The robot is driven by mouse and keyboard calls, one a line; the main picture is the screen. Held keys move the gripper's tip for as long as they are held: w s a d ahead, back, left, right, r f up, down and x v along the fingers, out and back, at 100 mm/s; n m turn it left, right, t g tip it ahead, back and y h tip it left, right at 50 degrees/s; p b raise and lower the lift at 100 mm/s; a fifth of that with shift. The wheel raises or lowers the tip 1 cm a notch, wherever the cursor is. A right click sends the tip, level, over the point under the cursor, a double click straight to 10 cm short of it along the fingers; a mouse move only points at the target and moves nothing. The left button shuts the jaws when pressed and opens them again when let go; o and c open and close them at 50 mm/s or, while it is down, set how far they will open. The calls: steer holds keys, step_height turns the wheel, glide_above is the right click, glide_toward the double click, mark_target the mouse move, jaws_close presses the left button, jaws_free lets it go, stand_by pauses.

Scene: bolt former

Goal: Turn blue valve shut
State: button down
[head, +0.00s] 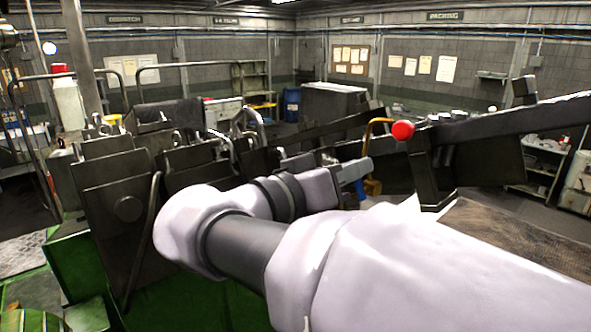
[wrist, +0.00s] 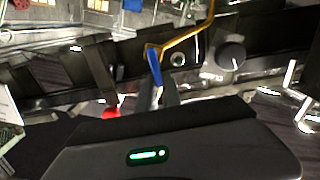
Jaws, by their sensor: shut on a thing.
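The blue valve lever (wrist: 153,66) hangs from a yellow-orange pipe (wrist: 185,40) in the wrist view. In the head view a small part of the blue lever (head: 360,191) shows just below my gripper (head: 362,170), with the orange pipe (head: 368,132) rising behind it. My gripper's fingers (wrist: 163,92) are shut on the blue lever's near end. The grip itself is small and partly hidden by my gripper's dark housing in the wrist view.
A red ball knob (head: 402,131) on a dark bar stands close to the right of my gripper. Dark machine blocks (head: 120,210) on a green base fill the left. A round grey knob (wrist: 231,52) is right of the lever in the wrist view.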

steer(key=shift+w+a+f+n, duration=0.1)
steer(key=shift+w+n, duration=0.05)
steer(key=shift+n, duration=0.4)
steer(key=shift+w+a+f+n, duration=0.1)
steer(key=shift+n, duration=0.45)
steer(key=c, duration=1.5)
jaws_free()
steer(key=v, duration=1.7)
steer(key=shift+s+a, duration=0.1)
